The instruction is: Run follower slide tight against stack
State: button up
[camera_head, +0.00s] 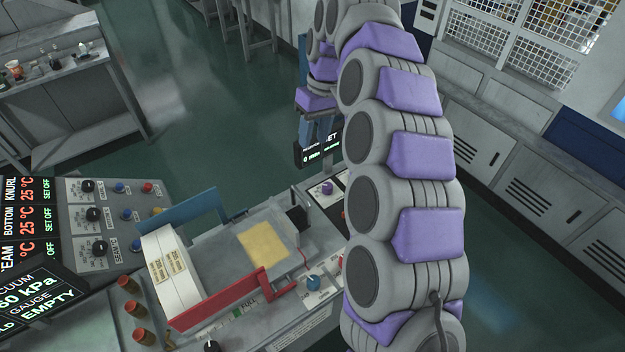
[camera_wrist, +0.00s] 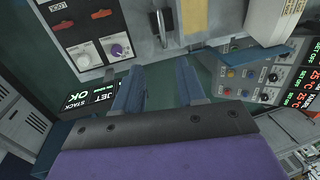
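The stack of white blanks (camera_head: 174,281) with yellow labels stands between a blue plate (camera_head: 190,208) and a red plate (camera_head: 215,303) in the head view. A grey flat block with a yellow patch (camera_head: 263,245) lies to its right, with a gap between. A small dark block (camera_head: 298,216) sits at that block's far right end. I cannot tell for sure which part is the follower slide. My gripper (camera_head: 314,134) hangs beyond the machine's far right end. In the wrist view my gripper (camera_wrist: 160,70) has its blue fingers apart, with nothing between them.
A purple knob (camera_head: 327,188) and a blue knob (camera_head: 314,282) stand on the machine's panels. A small display reading STACK OK (camera_wrist: 90,97) shows in the wrist view. Several red-topped posts (camera_head: 132,309) stand left of the stack. Open floor (camera_head: 210,130) lies beyond the machine.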

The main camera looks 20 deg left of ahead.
notch_tip(320, 180, down, 3)
jog(key=a, duration=0.2)
send_near(300, 193)
jog(key=d, duration=0.1)
jog(key=a+f, duration=0.1)
jog(key=f, duration=0.1)
jog(key=a+f, duration=0.1)
jog(key=f, duration=0.2)
jog(key=s+f+b, duration=0.1)
jog(key=f, duration=0.1)
jog(key=shift+a+f, duration=0.25)
jog(key=shift+a, duration=0.15)
jog(key=shift+f, duration=0.2)
jog(key=shift+d, duration=0.9)
jog(key=shift+a+f, duration=0.1)
jog(key=shift+a, duration=0.65)
jog(key=c, duration=0.7)
jog(key=shift+d, duration=0.15)
grip_shut()
jog(key=shift+d, duration=0.1)
